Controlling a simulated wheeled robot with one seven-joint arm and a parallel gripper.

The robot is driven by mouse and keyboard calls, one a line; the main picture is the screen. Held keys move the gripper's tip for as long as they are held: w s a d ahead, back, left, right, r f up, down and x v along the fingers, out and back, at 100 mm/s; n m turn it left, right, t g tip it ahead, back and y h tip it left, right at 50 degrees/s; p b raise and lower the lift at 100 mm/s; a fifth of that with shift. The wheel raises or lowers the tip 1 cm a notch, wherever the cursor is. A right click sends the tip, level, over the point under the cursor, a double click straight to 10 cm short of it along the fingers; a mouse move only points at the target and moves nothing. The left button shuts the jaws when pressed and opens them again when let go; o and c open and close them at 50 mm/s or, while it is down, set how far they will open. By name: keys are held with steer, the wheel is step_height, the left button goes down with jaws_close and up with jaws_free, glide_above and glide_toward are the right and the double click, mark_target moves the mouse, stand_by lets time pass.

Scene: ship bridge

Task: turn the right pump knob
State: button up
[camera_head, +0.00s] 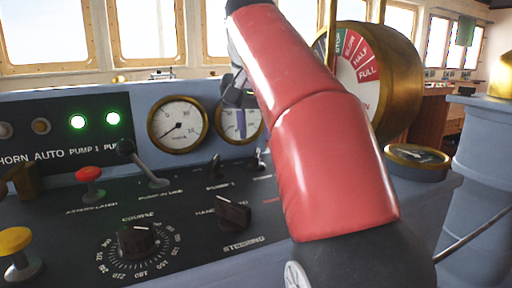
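The dark console panel carries a small switch-like knob (215,166) above a label that reads "PUMP 1". A second small knob (259,160) stands to its right, close to the edge of my red arm. Its label is mostly hidden, and it seems to be the right pump knob. My gripper (240,103) hangs down at the left of my arm, in front of the second gauge and above the two knobs. It appears apart from the right knob, though depth is hard to judge. Its fingers are small and partly hidden, so their opening is unclear.
A round gauge (178,125) and a second, partly covered gauge (252,127) stand on the raised back panel. Two green lamps (95,121) glow at left. A lever (146,168), course dial (137,241) and steering knob (233,212) rise from the panel. A brass telegraph (398,85) stands right.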

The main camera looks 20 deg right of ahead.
mark_target(256, 153)
steer(key=x, duration=0.6)
steer(key=shift+f, duration=0.2)
jaws_close()
